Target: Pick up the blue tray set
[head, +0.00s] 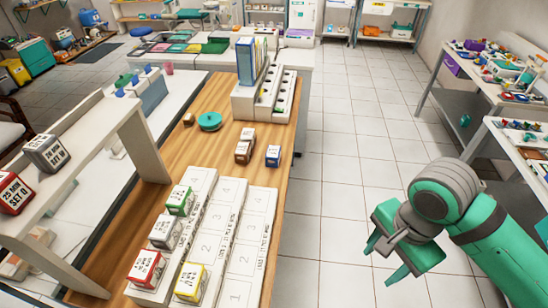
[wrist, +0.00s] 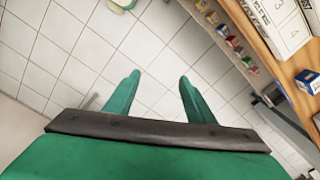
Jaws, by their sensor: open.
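The blue tray set (head: 273,156), a small white-labelled block with blue sides, stands on the wooden table (head: 205,135) near its right edge. A blue-sided block (wrist: 308,82) at the right edge of the wrist view looks like the same one. A brown block (head: 243,150) stands just left of it. My green gripper (head: 386,258) hangs over the tiled floor, right of the table and well apart from the blue block. Its two fingers (wrist: 158,82) are spread with only floor tiles between them.
Green, grey, red and yellow blocks stand on a numbered white rack (head: 238,240) at the table's near end. A white slotted holder (head: 266,98) with upright folders and a round green item (head: 209,121) lie farther back. Side tables stand at right; floor between is clear.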

